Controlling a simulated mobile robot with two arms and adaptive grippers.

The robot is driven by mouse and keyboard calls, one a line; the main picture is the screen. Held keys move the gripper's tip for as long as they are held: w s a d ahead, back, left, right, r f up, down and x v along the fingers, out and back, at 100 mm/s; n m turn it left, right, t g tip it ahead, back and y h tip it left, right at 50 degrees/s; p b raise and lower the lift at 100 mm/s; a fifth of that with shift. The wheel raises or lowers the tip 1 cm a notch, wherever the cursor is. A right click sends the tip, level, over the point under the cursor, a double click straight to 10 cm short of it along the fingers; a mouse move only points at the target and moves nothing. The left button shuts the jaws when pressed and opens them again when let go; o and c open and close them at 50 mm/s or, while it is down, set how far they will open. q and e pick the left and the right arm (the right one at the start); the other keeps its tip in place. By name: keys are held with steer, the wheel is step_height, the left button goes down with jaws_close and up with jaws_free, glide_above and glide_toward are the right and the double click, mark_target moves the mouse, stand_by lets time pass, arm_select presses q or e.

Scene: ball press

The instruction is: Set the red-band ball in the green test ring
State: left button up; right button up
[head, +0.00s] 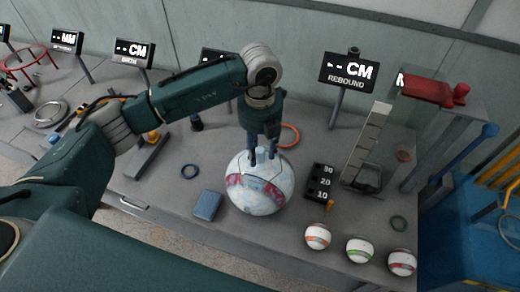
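The red-band ball (402,262) is a small white ball with a red band, resting at the front right of the table. My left gripper (263,163) points down at the top of a much larger white and pale-blue ball (262,197) with a pinkish band. Its two fingertips stand apart and overlap that ball's top edge; whether they touch it I cannot tell. A small dark, slightly greenish ring (399,223) lies flat behind the red-band ball and looks empty. My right gripper is not in view.
An orange-band ball (318,236) and a green-band ball (360,249) sit left of the red-band ball. A number block (319,183), a stepped pale column (368,146) and a red press head (428,90) stand behind. A blue block (208,205) lies left of the large ball.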

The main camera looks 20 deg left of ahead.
arm_select(q)
steer(key=shift+r, duration=0.45)
step_height(320, 180, up, 12)
steer(key=b, duration=0.3)
steer(key=shift+f, duration=0.2)
